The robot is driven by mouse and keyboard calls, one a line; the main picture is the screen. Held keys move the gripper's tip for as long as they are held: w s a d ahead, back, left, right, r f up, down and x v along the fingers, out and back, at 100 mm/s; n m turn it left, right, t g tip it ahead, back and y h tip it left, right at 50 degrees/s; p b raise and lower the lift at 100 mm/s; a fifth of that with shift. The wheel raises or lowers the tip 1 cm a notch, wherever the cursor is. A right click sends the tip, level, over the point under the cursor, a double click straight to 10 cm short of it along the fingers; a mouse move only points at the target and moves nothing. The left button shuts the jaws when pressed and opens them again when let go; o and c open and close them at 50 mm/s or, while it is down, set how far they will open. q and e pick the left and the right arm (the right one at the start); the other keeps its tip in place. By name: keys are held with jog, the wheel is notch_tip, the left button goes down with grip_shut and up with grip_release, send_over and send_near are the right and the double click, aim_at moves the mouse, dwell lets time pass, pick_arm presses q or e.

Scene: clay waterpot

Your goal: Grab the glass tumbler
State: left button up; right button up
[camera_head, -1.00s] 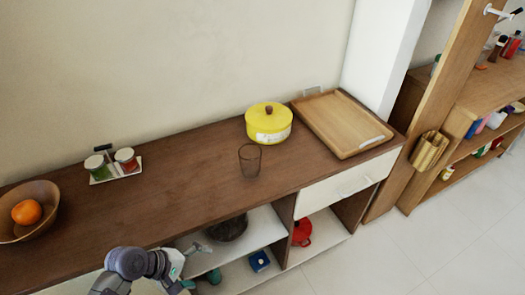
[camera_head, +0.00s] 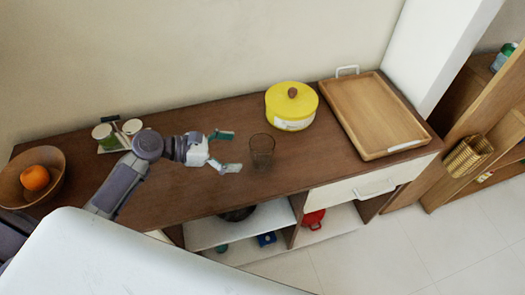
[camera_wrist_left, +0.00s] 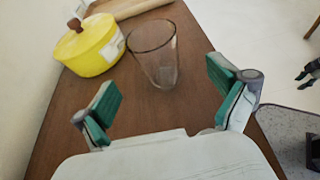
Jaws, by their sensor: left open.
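The glass tumbler (camera_head: 262,151) is clear, slightly dark, and stands upright on the brown wooden sideboard, in front of the yellow pot. My left gripper (camera_head: 229,151) is open and empty just left of the tumbler, its green-padded fingers pointing toward it. In the left wrist view the tumbler (camera_wrist_left: 155,56) stands beyond the fingertips of my left gripper (camera_wrist_left: 164,90), between their lines and not touched.
The yellow lidded pot (camera_head: 291,107) stands behind the tumbler, with a wooden tray (camera_head: 374,116) to its right. A bowl (camera_head: 55,164) holding an orange (camera_head: 35,178) and a jar rack (camera_head: 115,149) are at the left. The sideboard front near the tumbler is clear.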

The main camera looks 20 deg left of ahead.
aim_at(262, 152)
pick_arm(q)
jog(key=x, duration=0.2)
jog(key=shift+w+d+f, duration=0.15)
jog(key=shift+w+d, duration=0.05)
jog(key=shift+d, duration=0.1)
jog(key=shift+p+x, duration=0.4)
jog(key=shift+x, duration=0.7)
jog(key=x, duration=0.3)
jog(key=shift+w+f+p, duration=0.2)
jog(key=shift+w+p, duration=0.1)
jog(key=shift+p, duration=0.1)
jog(key=shift+w+d+f, duration=0.1)
jog(key=shift+d+f, duration=0.05)
jog(key=shift+d, duration=0.05)
jog(key=shift+c, duration=0.7)
jog(key=c, duration=1.3)
pick_arm(e)
jog(key=shift+w+r, duration=0.2)
jog(key=shift+r, duration=0.7)
